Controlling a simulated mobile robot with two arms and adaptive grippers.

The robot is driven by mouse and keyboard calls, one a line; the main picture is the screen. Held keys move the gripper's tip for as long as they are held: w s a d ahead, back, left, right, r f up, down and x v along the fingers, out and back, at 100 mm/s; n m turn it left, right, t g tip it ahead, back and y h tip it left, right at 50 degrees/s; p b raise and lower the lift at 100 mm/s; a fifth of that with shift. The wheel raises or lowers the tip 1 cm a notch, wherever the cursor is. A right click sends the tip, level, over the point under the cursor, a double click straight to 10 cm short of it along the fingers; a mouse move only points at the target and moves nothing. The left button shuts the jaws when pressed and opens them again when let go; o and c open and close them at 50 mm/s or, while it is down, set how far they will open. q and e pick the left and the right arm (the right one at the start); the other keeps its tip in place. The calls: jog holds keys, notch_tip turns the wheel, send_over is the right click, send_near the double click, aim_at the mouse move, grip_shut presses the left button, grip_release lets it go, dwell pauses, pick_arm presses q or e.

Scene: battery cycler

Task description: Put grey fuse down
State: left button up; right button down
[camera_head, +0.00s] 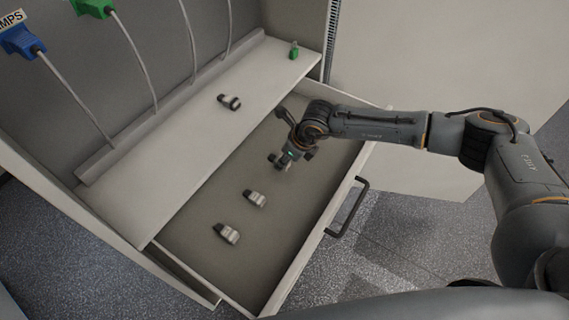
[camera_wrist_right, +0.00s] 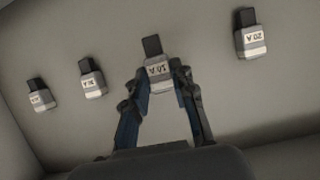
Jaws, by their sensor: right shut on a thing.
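My right gripper (camera_head: 287,159) reaches down into the open drawer (camera_head: 190,220). It is shut on a grey fuse (camera_head: 272,158), whose label and dark end show between the fingers in the right wrist view (camera_wrist_right: 158,70). The held fuse is in line with the others and at or just above the drawer floor; I cannot tell whether it touches. Two similar fuses lie nearer the drawer's front-left end, one (camera_head: 255,198) and another (camera_head: 226,233). The wrist view shows a further fuse (camera_wrist_right: 251,36) on the right. My left gripper is not in view.
Another fuse (camera_head: 229,101) lies on the white shelf (camera_head: 180,155) beside the drawer, with a green plug (camera_head: 293,50) at its far end. Cables with blue (camera_head: 22,42) and green (camera_head: 92,7) connectors hang at the back. The drawer has a black handle (camera_head: 348,208).

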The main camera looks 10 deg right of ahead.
jog(key=f, duration=0.3)
jog(key=shift+w+f, duration=0.25)
jog(key=shift+f, duration=0.05)
jog(key=shift+f, duration=0.2)
jog(key=c, duration=1.1)
grip_release()
jog(key=shift+r, duration=0.1)
jog(key=shift+r, duration=0.25)
jog(key=v, duration=1.2)
